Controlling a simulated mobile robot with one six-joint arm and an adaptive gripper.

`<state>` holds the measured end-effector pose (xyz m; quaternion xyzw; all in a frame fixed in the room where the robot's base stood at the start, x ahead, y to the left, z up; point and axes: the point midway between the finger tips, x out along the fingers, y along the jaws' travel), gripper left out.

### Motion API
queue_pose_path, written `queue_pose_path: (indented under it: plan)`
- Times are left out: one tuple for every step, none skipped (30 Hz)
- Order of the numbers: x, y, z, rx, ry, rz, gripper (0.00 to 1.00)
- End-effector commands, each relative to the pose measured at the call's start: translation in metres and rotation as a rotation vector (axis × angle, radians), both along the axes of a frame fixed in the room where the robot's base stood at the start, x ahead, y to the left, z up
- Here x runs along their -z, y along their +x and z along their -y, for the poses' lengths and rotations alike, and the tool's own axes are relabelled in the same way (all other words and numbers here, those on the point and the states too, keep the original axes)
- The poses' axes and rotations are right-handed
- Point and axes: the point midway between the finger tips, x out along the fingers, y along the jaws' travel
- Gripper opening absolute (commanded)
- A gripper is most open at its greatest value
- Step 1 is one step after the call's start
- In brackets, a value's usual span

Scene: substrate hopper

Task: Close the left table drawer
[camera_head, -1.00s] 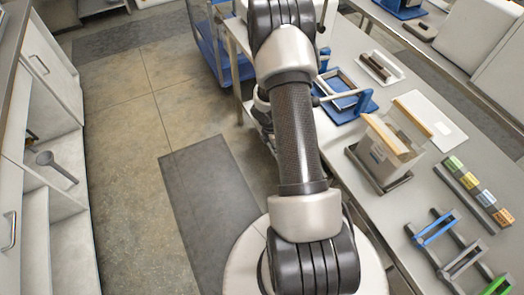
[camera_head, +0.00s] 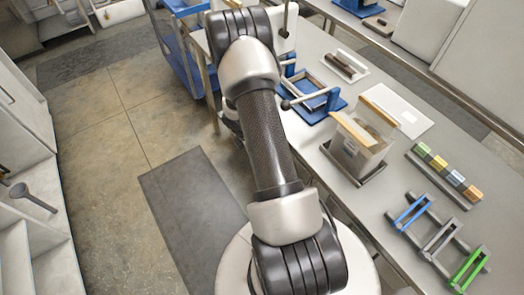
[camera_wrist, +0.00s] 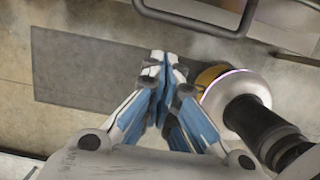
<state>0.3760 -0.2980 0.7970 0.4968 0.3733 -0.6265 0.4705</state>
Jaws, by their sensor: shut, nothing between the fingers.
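My gripper (camera_wrist: 160,60) shows in the wrist view with its blue and white fingers shut and nothing between them. It hangs over the floor, beside my own round base. A dark bar handle (camera_wrist: 197,25) crosses the top of the wrist view, ahead of and apart from the fingertips; I cannot tell whether it belongs to the left drawer. In the head view the table (camera_head: 385,200) stands to the right of my arm. Its drawer fronts are hidden under the top and behind my arm, so I cannot see how far the left drawer is open. My gripper is hidden there.
The table carries a blue-framed fixture (camera_head: 315,97), a clear hopper box (camera_head: 355,150), a row of coloured blocks (camera_head: 450,178) and coloured frames (camera_head: 440,235). A blue cart (camera_head: 185,60) stands behind. Open floor with a dark mat (camera_head: 190,215) lies left of me.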

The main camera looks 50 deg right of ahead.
Motion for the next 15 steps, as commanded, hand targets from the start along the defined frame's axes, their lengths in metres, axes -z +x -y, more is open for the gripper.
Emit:
queue_pose_path:
  plan:
    - [-0.005, 0.006, -0.009, -0.005, 0.0, 0.0, 0.0]
    - [-0.018, 0.006, -0.008, -0.001, -0.002, 0.003, 0.0]
    - [-0.029, 0.006, -0.01, 0.001, -0.002, 0.003, 0.0]
    - [-0.036, 0.006, -0.012, 0.0, -0.002, 0.004, 0.0]
    - [-0.043, 0.007, -0.013, 0.0, -0.001, 0.004, 0.0]
    - [-0.052, 0.008, -0.015, -0.001, -0.002, 0.003, 0.0]
    - [-0.058, 0.007, -0.017, 0.001, -0.001, 0.002, 0.0]
    - [-0.064, 0.008, -0.018, 0.0, -0.001, 0.002, 0.0]
    - [-0.071, 0.008, -0.02, 0.0, -0.002, 0.002, 0.0]
    - [-0.076, 0.009, -0.021, 0.001, -0.001, 0.002, 0.0]
    - [-0.08, 0.009, -0.022, 0.001, -0.001, 0.002, 0.0]
    - [-0.085, 0.009, -0.023, -0.001, -0.001, 0.003, 0.0]
    - [-0.089, 0.01, -0.024, 0.0, -0.001, 0.002, 0.0]
    - [-0.091, 0.009, -0.025, 0.001, 0.0, 0.001, 0.0]
    - [-0.094, 0.009, -0.026, 0.001, 0.0, 0.0, 0.0]
